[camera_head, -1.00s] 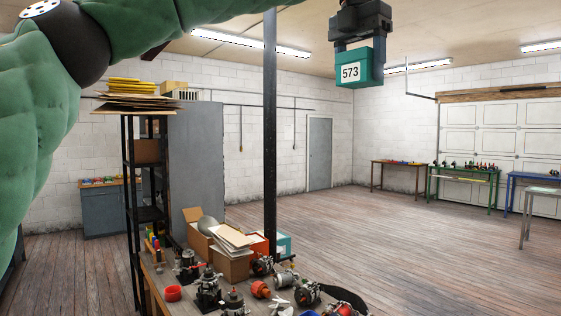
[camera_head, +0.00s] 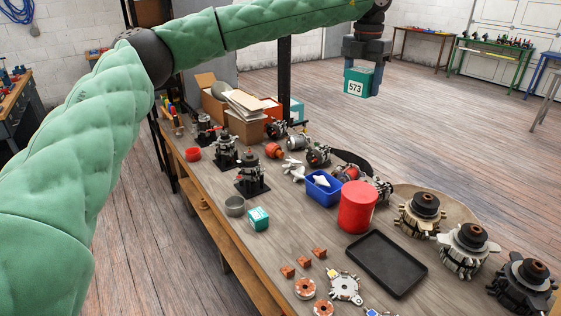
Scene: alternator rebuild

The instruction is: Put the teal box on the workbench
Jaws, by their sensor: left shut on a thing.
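A teal box labelled "573" (camera_head: 356,87) hangs in the air at the upper right of the head view. My left gripper (camera_head: 364,72) is shut on it from above, with its fingers at the box's sides. The long workbench (camera_head: 225,265) runs from the lower middle toward the back left. The held box is off to the right of the bench's far end in the picture, apart from it. My right gripper is not in view.
A black tray (camera_head: 387,263), red canister (camera_head: 357,207), blue bin (camera_head: 323,188), small teal carton (camera_head: 258,219) and several alternators (camera_head: 421,214) crowd the bench. Cardboard boxes (camera_head: 245,125) and a dark post (camera_head: 284,80) stand at its far end. Open floor (camera_head: 450,125) lies beyond.

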